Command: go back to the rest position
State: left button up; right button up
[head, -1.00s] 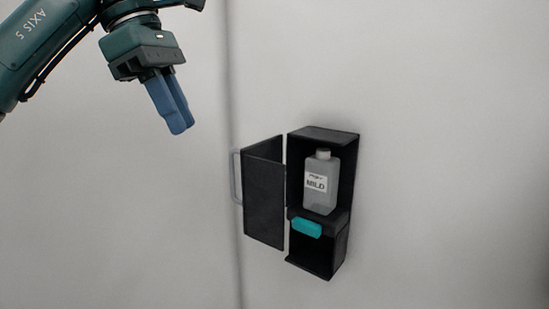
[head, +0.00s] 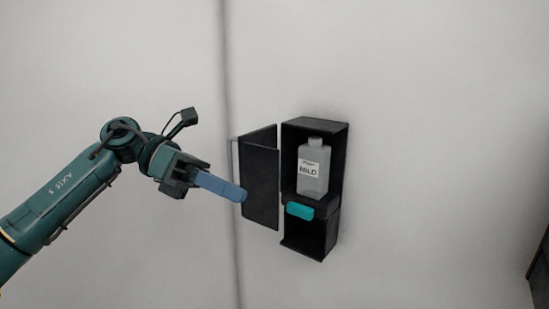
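My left gripper (head: 241,194) is in the middle left of the head view, with its blue fingers pointing right. The fingers look closed together and empty. Their tips overlap the left edge of the open black door (head: 262,185) in the picture; I cannot tell whether they touch it. The door belongs to a black wall cabinet (head: 318,125). A grey bottle (head: 314,165) with a white label stands upright on the cabinet's shelf, above a teal block (head: 299,211). My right gripper is not in view.
The pale wall (head: 430,130) is bare to the right of the cabinet. A vertical seam (head: 231,80) runs down the wall behind the door. A dark object (head: 540,272) shows at the lower right edge. The lower cabinet compartment looks empty.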

pick_arm(q)
jog(key=s+a+f+n+t+y, duration=0.1)
jog(key=a+f+n+t, duration=0.3)
jog(key=f+n+t, duration=0.85)
jog(key=s+a+f+n+t+y, duration=0.15)
jog(key=a+f+n+t, duration=0.35)
jog(key=f+n, duration=1.35)
jog(key=s+a+f+n+g+y, duration=0.2)
jog(key=s+a+f+n+y, duration=0.15)
jog(key=s+f+n, duration=0.35)
jog(key=s+a+f+n+g+y, duration=0.3)
jog(key=s+f+n+y, duration=0.15)
jog(key=s+f, duration=0.35)
jog(key=s+d+r+n+t, duration=0.1)
jog(key=d+n, duration=0.4)
jog(key=d, duration=0.3)
jog(key=shift+d+r, duration=0.25)
jog(key=shift+r, duration=0.1)
